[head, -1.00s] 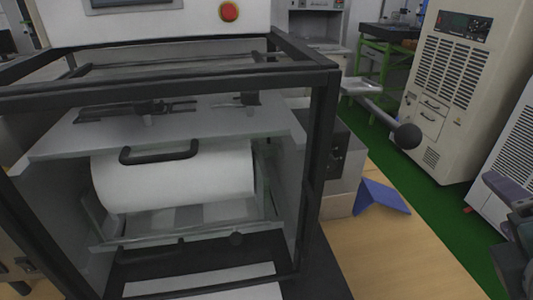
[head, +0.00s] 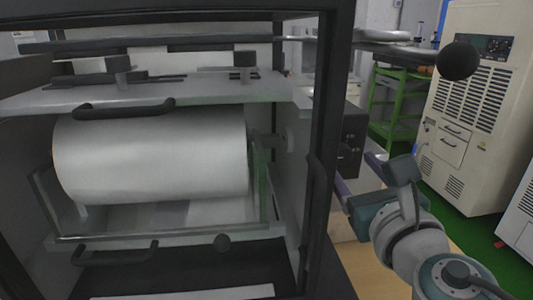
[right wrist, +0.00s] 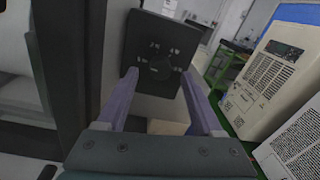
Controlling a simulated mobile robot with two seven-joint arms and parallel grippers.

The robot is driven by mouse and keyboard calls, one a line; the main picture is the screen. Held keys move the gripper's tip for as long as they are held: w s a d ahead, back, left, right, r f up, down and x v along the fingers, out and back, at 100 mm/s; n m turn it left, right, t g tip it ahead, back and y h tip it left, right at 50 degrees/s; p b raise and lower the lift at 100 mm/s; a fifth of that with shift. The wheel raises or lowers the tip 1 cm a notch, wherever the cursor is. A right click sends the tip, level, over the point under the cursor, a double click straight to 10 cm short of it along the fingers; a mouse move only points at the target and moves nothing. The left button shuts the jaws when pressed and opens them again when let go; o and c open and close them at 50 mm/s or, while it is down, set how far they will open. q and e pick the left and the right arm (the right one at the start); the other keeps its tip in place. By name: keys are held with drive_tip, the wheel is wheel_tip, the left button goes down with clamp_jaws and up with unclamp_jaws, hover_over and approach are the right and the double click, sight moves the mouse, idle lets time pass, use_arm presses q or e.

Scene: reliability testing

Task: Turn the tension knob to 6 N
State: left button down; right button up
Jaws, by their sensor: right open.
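The tension knob (right wrist: 160,69) is a dark round dial on a dark panel (right wrist: 154,38) with pale marks around it, too small to read. In the head view the panel is on the side of a dark box (head: 352,145) right of the machine frame. My right gripper (right wrist: 158,76) is open, its two purple fingers pointing at the panel with the knob between them in the picture. I cannot tell whether they touch it. In the head view my right gripper (head: 358,178) is just below and in front of the box. My left gripper is not in view.
The machine's black frame post (head: 320,150) stands close left of my right gripper. A white roll (head: 150,155) lies inside the frame. A lever with a black ball (head: 458,60) sticks out above right. A beige cabinet (head: 465,110) stands behind on the green floor.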

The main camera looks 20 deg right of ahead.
sight(343, 154)
drive_tip(key=shift+x, duration=1.15)
clamp_jaws()
